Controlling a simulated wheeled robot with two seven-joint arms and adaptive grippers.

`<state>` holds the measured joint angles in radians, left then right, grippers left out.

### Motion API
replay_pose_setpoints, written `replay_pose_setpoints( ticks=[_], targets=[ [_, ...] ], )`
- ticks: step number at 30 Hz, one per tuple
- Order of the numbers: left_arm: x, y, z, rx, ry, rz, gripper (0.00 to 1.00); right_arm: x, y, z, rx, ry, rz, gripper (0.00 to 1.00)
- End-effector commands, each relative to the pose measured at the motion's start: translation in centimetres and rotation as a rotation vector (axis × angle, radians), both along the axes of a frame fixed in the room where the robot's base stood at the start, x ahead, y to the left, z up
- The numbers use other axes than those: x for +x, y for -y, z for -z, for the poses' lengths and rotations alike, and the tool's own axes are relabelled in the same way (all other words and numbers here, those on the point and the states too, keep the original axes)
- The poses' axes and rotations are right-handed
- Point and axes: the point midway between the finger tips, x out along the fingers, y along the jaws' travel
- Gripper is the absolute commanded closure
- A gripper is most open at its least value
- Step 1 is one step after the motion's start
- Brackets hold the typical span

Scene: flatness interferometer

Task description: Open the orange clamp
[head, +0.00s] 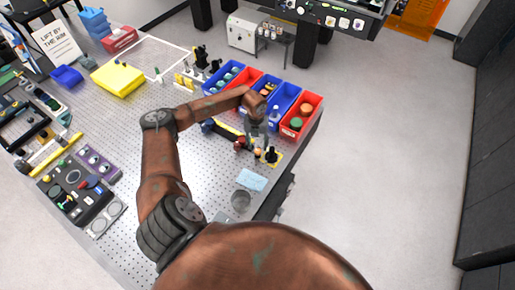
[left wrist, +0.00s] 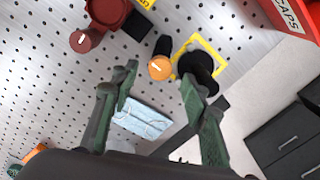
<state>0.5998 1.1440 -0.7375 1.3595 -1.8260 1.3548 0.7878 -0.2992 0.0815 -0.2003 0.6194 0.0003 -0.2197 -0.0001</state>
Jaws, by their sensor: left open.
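In the left wrist view a round orange knob (left wrist: 160,67) with a pale mark, which seems to be the orange clamp, sits above the perforated table beside a short black cylinder. In the head view it is a small orange spot (head: 257,153) below my left gripper (head: 258,132). In the left wrist view my left gripper (left wrist: 160,74) is open, with its green fingers apart and the knob showing between their tips. I cannot tell how far above it they are. The clamp's lower parts are hidden. My right gripper is not in view.
A dark red knob (left wrist: 85,40) is close on the left; a black knob (left wrist: 199,70) stands in a yellow outline on the right. Red and blue bins (head: 301,116) line the back edge.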

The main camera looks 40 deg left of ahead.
Motion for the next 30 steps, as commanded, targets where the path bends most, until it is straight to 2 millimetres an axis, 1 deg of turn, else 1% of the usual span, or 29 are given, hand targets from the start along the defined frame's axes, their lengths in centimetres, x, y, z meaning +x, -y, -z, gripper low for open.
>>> replay_pose_setpoints(
  ticks=[1,6,9,12,15,18,30],
  targets=[
    [0.1,-0.1,-1.3,0.003,0.004,0.001,0.58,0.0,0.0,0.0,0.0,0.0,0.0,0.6],
    [0.1,-0.2,-4.8,0.002,0.003,0.0,0.58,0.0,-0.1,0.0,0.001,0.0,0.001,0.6],
    [0.0,-0.3,-6.4,0.002,0.001,0.0,0.58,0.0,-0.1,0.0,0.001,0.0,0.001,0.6],
    [-0.1,-0.3,-7.5,0.001,0.0,-0.001,0.58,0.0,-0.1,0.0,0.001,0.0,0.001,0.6],
    [-0.1,-0.3,-8.1,0.001,-0.001,-0.001,0.58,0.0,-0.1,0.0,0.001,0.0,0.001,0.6],
    [-0.1,-0.3,-8.3,0.0,0.0,-0.001,0.58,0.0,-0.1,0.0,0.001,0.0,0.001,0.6],
    [-0.1,-0.3,-8.3,0.0,0.0,-0.001,0.58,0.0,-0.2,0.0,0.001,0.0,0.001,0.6]
  ],
)
